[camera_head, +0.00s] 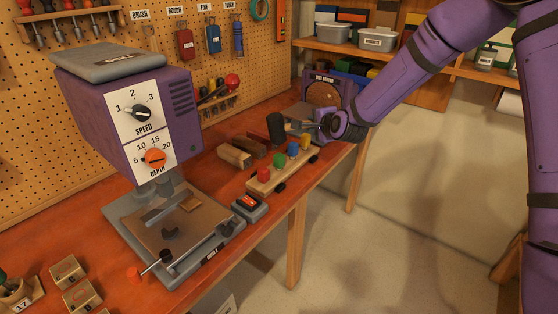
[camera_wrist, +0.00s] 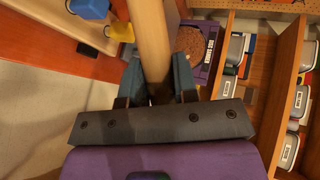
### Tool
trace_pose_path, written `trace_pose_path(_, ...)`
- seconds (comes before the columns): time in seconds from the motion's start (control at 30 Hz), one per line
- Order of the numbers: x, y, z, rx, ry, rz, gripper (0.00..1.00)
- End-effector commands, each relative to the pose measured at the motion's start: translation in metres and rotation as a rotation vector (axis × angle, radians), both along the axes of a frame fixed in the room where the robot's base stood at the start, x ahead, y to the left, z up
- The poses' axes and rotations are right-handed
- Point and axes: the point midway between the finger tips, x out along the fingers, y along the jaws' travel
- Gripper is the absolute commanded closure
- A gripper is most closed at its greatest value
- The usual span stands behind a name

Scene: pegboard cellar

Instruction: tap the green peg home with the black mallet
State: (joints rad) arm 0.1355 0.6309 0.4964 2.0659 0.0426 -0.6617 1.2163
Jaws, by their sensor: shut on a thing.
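The peg block (camera_head: 262,186) is a pale wooden strip near the bench's front edge. It bears a red peg (camera_head: 264,175), the green peg (camera_head: 280,160), a blue peg (camera_head: 293,149) and a yellow peg (camera_head: 305,142). The black mallet (camera_head: 275,128) shows its dark head behind the pegs in the head view. My gripper (camera_head: 322,128) is to the right of the head, beyond the yellow peg. In the wrist view it is shut on the pale wooden mallet handle (camera_wrist: 150,35). The mallet head is out of the wrist view, where blue (camera_wrist: 88,8) and yellow (camera_wrist: 119,31) pegs show.
A purple drill press (camera_head: 130,110) stands at the left. A small box with a red switch (camera_head: 249,204) sits near the block. Wood pieces (camera_head: 234,156) lie behind it. A purple disc sander (camera_head: 337,88) stands at the bench's far end. Open floor lies to the right.

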Motion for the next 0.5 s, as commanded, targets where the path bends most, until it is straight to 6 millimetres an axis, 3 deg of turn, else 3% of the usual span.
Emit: trace_pose_path(0.5,0.0008,0.0001,0.0068,0.001,-0.003,0.000,1.00)
